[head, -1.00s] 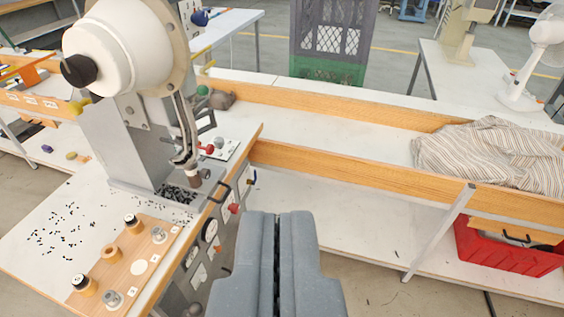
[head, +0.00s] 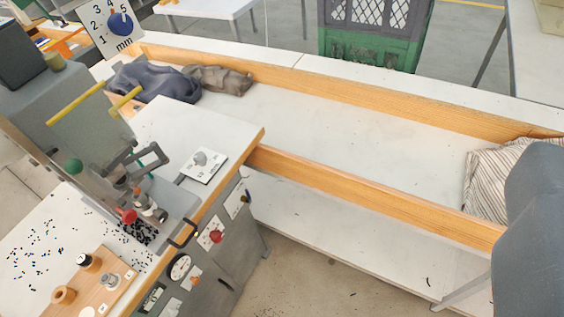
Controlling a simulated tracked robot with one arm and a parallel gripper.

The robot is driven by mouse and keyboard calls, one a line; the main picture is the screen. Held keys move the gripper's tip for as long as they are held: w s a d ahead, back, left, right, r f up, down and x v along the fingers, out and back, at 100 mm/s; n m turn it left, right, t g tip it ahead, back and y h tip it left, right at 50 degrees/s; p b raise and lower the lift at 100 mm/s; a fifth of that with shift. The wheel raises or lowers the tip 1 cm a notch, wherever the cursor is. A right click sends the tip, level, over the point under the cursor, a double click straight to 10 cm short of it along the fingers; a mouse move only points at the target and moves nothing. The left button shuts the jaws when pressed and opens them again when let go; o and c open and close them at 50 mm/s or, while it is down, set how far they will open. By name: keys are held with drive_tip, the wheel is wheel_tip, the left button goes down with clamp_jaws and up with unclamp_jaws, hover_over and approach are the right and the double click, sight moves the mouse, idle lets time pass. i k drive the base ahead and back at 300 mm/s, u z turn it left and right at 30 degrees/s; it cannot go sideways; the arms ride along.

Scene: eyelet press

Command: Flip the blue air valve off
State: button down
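A small lever that looks dark blue (head: 244,192) sits on a pale plate at the right end of the grey press cabinet's front panel. It may be the air valve; its setting is too small to read. A larger blue knob (head: 121,24) is on a white dial marked in mm at the top left. My gripper (head: 532,235) shows only as a grey shape at the right edge, over the bench and far right of the panel. Its fingertips cannot be made out, and nothing is seen in it.
The press bench (head: 192,125) carries a red knob (head: 128,215), a grey knob on a plate (head: 201,159) and dark eyelets. The panel has red switches (head: 214,236) and a gauge (head: 180,266). A long wood-edged bench (head: 330,125) holds dark cloth (head: 155,82) and striped cloth (head: 487,180).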

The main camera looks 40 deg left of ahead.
sight(248, 201)
drive_tip(key=u, duration=0.25)
drive_tip(key=i, duration=0.9)
drive_tip(key=u, duration=0.5)
